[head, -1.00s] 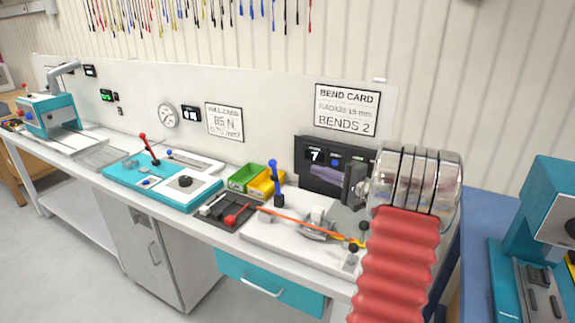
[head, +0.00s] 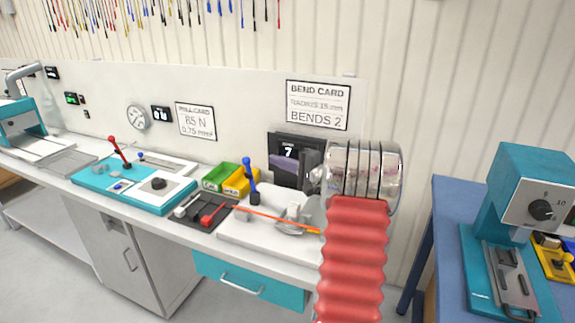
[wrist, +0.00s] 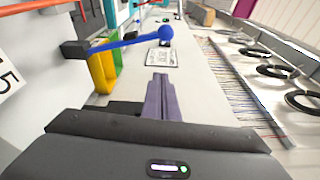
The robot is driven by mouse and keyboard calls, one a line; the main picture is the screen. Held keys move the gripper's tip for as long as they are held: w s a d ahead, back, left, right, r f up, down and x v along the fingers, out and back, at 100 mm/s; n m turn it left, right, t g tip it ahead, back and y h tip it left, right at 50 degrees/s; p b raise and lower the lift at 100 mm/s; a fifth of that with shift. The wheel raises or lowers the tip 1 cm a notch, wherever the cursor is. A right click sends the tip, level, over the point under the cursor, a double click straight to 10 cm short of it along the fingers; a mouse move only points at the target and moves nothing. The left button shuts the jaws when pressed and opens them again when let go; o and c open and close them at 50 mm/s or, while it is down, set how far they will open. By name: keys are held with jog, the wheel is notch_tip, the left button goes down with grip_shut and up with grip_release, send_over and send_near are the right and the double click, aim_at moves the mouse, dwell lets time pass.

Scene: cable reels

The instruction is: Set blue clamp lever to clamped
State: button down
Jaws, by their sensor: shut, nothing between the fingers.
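The blue clamp lever (head: 249,172) stands nearly upright, its ball end up, on a dark block at the back of the white bending plate (head: 262,236). In the wrist view the blue lever (wrist: 128,41) lies across the upper left, its ball end pointing right, beyond my fingertips. My gripper (head: 281,157) is in front of the dark display panel, to the right of the lever and apart from it. In the wrist view my gripper's purple fingers (wrist: 160,78) are together with nothing between them. An orange cable (head: 275,217) runs across the plate from near the lever's foot.
Green (head: 220,176) and yellow (head: 240,182) bins stand just left of the lever. A dark tray with a red-handled tool (head: 214,216) lies in front. A teal board with a red lever (head: 119,151) is further left. A blue bench with a teal machine (head: 530,205) stands right.

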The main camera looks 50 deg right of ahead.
aim_at(250, 176)
jog(key=w+a, duration=0.3)
jog(key=a, duration=0.1)
jog(key=shift+w+a+r, duration=0.15)
jog(key=shift+w, duration=0.2)
dwell(0.5)
jog(key=shift+s, duration=0.15)
